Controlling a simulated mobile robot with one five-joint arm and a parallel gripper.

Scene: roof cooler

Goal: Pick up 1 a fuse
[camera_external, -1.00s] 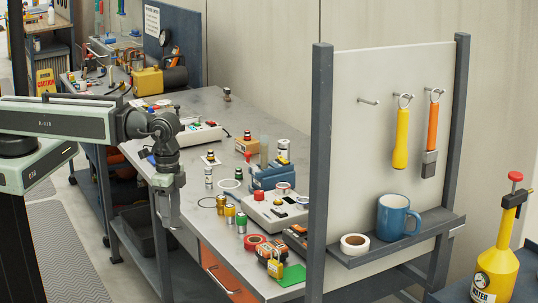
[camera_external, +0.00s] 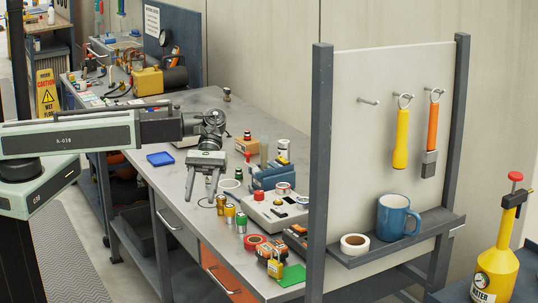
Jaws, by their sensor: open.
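Three small upright cylinders that look like fuses stand near the bench's front edge: a brownish-gold one (camera_external: 221,204), a yellow one (camera_external: 230,213) and a green-topped one (camera_external: 241,224). My gripper (camera_external: 200,198) is open and empty, with its two fingers spread and pointing down toward the bench. It is just left of the brownish-gold cylinder in the picture; its height above the bench is hard to tell. It hides part of the bench behind it.
A grey box with a red button (camera_external: 270,210), red tape (camera_external: 255,241) and a yellow padlock (camera_external: 275,267) lie to the right. A blue tray (camera_external: 160,158) lies at the left. An upright panel (camera_external: 388,150) with tools stands right.

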